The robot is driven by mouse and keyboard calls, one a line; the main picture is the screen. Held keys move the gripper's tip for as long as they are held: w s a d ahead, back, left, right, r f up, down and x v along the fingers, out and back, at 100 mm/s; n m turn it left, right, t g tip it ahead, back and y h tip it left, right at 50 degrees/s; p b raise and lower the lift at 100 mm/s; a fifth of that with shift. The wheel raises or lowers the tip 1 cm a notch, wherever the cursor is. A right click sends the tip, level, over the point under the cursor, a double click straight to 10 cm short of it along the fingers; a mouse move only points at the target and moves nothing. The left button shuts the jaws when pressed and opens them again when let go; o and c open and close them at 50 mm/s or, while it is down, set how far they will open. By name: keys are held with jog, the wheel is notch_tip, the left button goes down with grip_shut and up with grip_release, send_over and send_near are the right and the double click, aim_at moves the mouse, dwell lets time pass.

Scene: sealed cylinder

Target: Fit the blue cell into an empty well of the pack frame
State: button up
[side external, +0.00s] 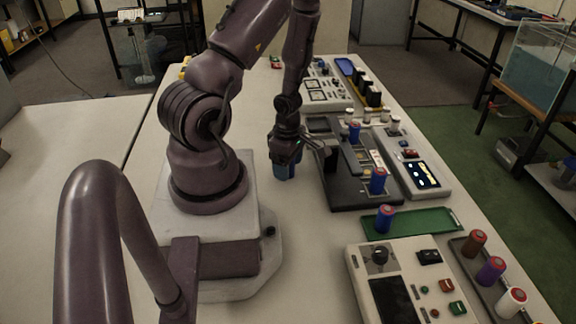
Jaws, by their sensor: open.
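A blue cell (386,222) with a pale reddish top stands upright on a green tray (430,219). The dark pack frame (346,194) lies behind the tray, with a raised bar across it. One blue cell (378,184) stands at its near right part and another (354,134) towards its far end. The frame's wells are too small and partly covered to tell apart. My gripper (285,174) points down above the table, left of the frame and apart from the cells. It is open. Blue shows at its fingertips; I cannot tell whether this is the fingers themselves.
A control box (408,258) with knob and buttons stands in front of the tray. A rack at right holds brown (474,242), purple (490,270) and white (511,301) cells. A meter (424,176) stands right of the frame. Table left of the tray is clear.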

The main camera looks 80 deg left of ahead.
jog(key=shift+f, duration=0.3)
jog(key=c, duration=1.1)
jog(key=shift+r, duration=0.15)
